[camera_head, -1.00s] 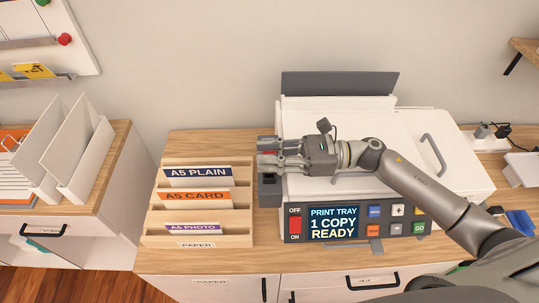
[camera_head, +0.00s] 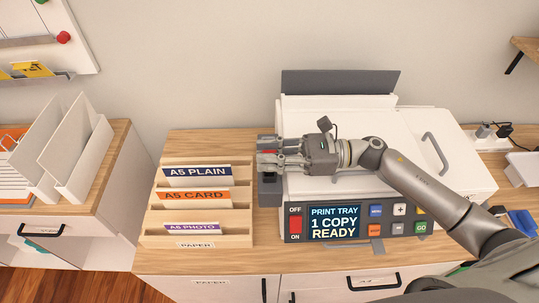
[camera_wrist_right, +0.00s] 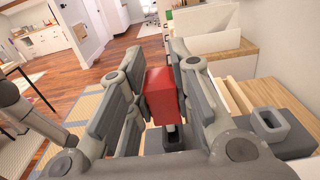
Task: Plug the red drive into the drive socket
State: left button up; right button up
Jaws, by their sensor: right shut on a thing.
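The red drive (camera_wrist_right: 163,95) is a red block, upright between the fingers of my right gripper (camera_wrist_right: 160,100) in the right wrist view. A small part of the drive (camera_head: 269,153) shows red between the fingertips in the head view. My right gripper (camera_head: 268,158) is shut on it, above a dark grey block (camera_head: 269,194) at the printer's left side. In the wrist view this block has a raised square opening (camera_wrist_right: 268,122), to the right of the drive. A small metal end shows below the drive. I cannot tell whether it touches anything. My left gripper is out of view.
The white printer (camera_head: 450,165) with its control panel (camera_head: 292,237) stands right of the gripper, under my right arm. A wooden paper rack (camera_head: 245,228) stands to the left. A narrow strip of desk lies between rack and grey block.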

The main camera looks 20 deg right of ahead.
dwell(0.7)
jog(key=shift+b, duration=0.4)
jog(key=shift+b, duration=0.4)
dwell(0.4)
jog(key=shift+f+b, duration=0.35)
jog(key=shift+b, duration=0.05)
